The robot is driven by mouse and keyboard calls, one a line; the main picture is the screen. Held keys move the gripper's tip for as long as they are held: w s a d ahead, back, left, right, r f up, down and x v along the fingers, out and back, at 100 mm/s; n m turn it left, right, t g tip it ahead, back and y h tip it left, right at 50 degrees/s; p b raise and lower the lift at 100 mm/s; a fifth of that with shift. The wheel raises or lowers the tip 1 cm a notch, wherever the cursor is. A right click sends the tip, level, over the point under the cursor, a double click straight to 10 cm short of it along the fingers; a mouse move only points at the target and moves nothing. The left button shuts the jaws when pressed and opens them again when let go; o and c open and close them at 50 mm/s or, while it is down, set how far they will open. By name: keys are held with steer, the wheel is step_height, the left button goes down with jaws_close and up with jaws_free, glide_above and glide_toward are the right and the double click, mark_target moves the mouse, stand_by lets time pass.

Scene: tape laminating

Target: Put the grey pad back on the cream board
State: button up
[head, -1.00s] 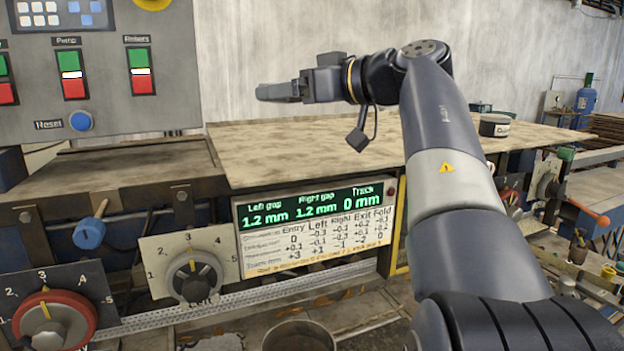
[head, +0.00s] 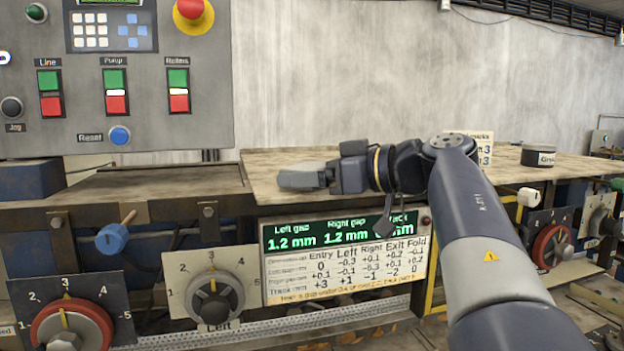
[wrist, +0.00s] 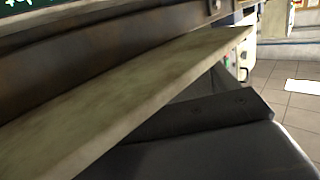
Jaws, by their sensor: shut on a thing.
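My gripper (head: 318,179) is low over the left part of a broad cream-tan board (head: 400,174) on top of the machine. It is shut on a small, flat grey pad (head: 298,181) that sticks out to the left from its tip. In the head view I cannot tell whether the pad touches the board or hangs just above it. In the wrist view the pale board edge (wrist: 120,105) runs diagonally, and a dark grey shape (wrist: 200,155) fills the lower right, too close to tell whether it is finger or pad.
A control panel (head: 140,115) with buttons stands at the back left. A gap display (head: 335,262) and dials (head: 213,297) are below the board's front edge. A round dark tin (head: 538,157) and a small numbered card (head: 485,146) are to the right. The board's middle is clear.

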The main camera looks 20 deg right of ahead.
steer(key=shift+f, duration=0.1)
steer(key=o, duration=0.9)
steer(key=v, duration=1.2)
